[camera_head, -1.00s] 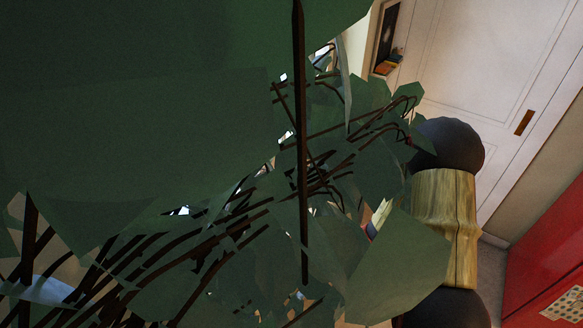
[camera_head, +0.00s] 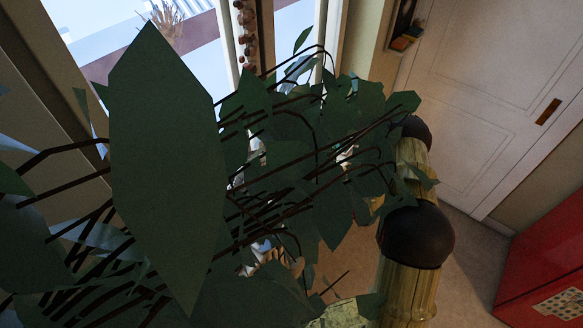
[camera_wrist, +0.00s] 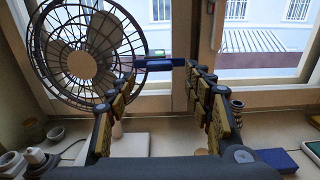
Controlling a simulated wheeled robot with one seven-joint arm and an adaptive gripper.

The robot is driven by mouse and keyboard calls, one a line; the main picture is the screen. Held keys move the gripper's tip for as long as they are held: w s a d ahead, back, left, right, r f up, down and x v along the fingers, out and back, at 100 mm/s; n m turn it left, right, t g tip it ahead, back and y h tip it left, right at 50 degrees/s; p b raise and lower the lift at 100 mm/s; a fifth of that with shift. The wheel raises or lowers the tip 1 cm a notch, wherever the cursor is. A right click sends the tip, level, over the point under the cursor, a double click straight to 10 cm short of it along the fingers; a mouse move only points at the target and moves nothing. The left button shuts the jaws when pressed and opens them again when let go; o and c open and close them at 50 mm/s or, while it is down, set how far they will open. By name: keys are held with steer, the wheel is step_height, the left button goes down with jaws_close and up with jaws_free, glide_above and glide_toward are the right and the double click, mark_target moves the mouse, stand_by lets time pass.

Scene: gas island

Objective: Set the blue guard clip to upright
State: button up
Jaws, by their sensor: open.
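The blue guard clip (camera_wrist: 160,64) is a small blue bar at the right edge of the fan (camera_wrist: 82,60) in the wrist view. It lies roughly level, pointing right from the fan's wire guard. My gripper (camera_wrist: 161,70) is open, with one finger on each side of the clip in the picture. I cannot tell whether a fingertip touches it. In the head view, leaves hide the fan, the clip and my gripper.
A window (camera_wrist: 255,38) is behind the fan. The sill below holds a white box (camera_wrist: 130,145), a blue box (camera_wrist: 277,160) and a ribbed cylinder (camera_wrist: 237,108). A leafy plant (camera_head: 165,165) fills much of the head view. A red cabinet (camera_head: 550,265) stands at right.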

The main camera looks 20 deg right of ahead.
mark_target(289, 167)
steer(key=p+x, duration=0.1)
steer(key=x, duration=0.4)
steer(key=shift+a, duration=0.1)
steer(key=c, duration=0.4)
steer(key=c, duration=0.7)
steer(key=shift+c, duration=0.3)
